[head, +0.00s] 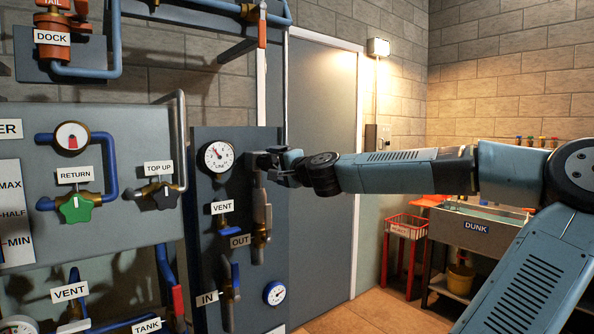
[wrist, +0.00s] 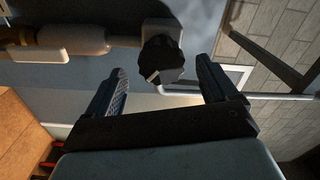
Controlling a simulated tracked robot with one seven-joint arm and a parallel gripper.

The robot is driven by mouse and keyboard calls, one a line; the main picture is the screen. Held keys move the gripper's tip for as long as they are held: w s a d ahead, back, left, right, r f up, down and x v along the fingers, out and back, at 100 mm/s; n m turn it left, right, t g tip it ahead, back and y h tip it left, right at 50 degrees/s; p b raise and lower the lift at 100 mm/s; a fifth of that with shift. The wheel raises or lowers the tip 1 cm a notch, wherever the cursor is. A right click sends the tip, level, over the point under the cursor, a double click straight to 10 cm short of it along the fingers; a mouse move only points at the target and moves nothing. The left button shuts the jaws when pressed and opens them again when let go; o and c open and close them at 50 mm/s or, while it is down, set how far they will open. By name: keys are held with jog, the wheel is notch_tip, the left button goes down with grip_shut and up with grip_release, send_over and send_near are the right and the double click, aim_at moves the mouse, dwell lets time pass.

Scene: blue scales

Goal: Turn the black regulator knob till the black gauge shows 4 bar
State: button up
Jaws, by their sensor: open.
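My gripper (head: 268,164) is at the pipe right of the gauge, and there the knob is hard to tell from the dark fingers. In the wrist view my gripper (wrist: 160,68) is open, with a fingertip on either side of the knob and visible gaps beside it.
The VENT valve (head: 226,220) with a blue handle and a blue-rimmed gauge (head: 274,293) sit lower on the panel. The green RETURN knob (head: 75,207) and black TOP UP knob (head: 160,195) are on the left panel. A grey door (head: 322,110) stands right of the panel.

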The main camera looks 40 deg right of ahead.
jog(key=s, duration=1)
jog(key=shift+s+d, duration=0.2)
jog(key=shift+s, duration=0.2)
jog(key=s+a+f+n+g+y, duration=0.1)
jog(key=s+a+n+g+y, duration=0.1)
jog(key=s+a+n, duration=0.45)
jog(key=s+a+f+n+g+y, duration=0.1)
jog(key=s+a+n+g, duration=0.15)
jog(key=a, duration=0.65)
jog(key=s+a+f+n+g+h, duration=0.1)
jog(key=s+a+f+n+g, duration=0.2)
jog(key=f, duration=0.3)
jog(key=s+a+f+n+g+h, duration=0.2)
jog(key=s+a+f+g, duration=0.2)
jog(key=s+f+g, duration=0.1)
notch_tip(320, 180, down, 2)
jog(key=shift+s+f+n+h, duration=0.15)
jog(key=shift+s+n+h, duration=0.2)
jog(key=shift+s, duration=0.25)
